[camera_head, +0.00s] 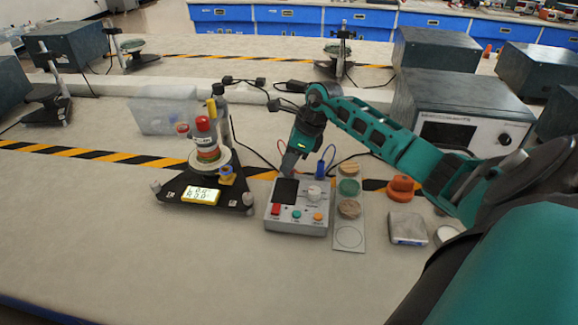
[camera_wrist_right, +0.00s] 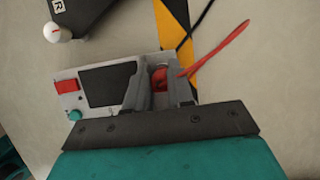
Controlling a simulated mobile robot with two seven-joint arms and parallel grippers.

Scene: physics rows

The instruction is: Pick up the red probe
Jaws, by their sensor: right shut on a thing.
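My right gripper (camera_head: 289,165) points down at the back of the grey meter box (camera_head: 297,228). In the right wrist view its two fingers (camera_wrist_right: 160,72) are closed around the red probe (camera_wrist_right: 158,79). A red cable (camera_wrist_right: 215,47) shows beside the fingers in that view. In the head view the probe's body is hidden by the gripper, and only a bit of red cable shows. I cannot tell whether the probe is clear of the box. A blue probe (camera_head: 320,169) stands upright at the box's back right. My left gripper is not in view.
A black three-cornered stand (camera_head: 178,185) with stacked coloured parts is left of the box. A pale strip with round discs (camera_head: 349,208) lies just right of it. Further right are an orange knob-like piece (camera_head: 401,188) and a grey block (camera_head: 407,228). The front table is clear.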

